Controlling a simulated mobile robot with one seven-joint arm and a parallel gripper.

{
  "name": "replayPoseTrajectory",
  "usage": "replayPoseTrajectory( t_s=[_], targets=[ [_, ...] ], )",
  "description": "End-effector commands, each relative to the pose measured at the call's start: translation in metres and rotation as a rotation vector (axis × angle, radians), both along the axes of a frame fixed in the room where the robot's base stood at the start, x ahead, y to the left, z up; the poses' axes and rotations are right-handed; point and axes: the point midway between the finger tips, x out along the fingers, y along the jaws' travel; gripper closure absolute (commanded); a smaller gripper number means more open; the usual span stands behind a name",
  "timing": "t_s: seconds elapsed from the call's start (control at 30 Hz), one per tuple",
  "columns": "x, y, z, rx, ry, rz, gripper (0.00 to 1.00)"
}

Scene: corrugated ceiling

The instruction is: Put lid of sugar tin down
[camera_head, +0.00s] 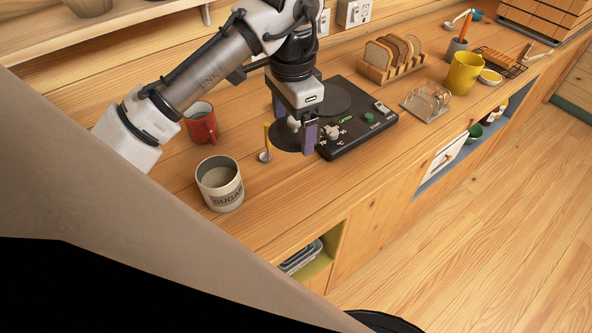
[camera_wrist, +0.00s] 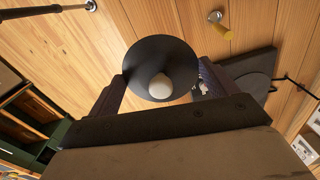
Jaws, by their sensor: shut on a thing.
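The sugar tin (camera_head: 220,187) stands upright on the wooden counter, open at the top, with its SUGAR label facing me. My gripper (camera_head: 296,125) is right of the tin, at the left edge of the black hot plate. It is shut on a dark round lid (camera_head: 284,142) with a pale knob. In the wrist view the lid (camera_wrist: 158,50) sits between the two fingers, with its white knob (camera_wrist: 160,87) towards me. The lid looks held above the counter; the exact gap beneath it cannot be told.
A yellow-handled utensil (camera_head: 266,148) is beside the lid, between it and the tin. A red mug (camera_head: 203,127) stands behind the tin. The black hot plate (camera_head: 362,130) lies right of my gripper. Bare counter (camera_head: 280,203) lies in front, up to the counter edge.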

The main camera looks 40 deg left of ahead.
Motion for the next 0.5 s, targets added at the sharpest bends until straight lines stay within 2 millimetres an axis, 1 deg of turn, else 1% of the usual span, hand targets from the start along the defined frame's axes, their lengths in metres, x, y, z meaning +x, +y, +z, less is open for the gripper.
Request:
replayPoseTrajectory(
  t_s=[0.2,0.5],
  targets=[
    [0.000,0.000,-0.051,0.002,0.001,0.002,0.37],
    [0.000,0.000,-0.105,0.003,0.001,0.000,0.37]
  ],
)
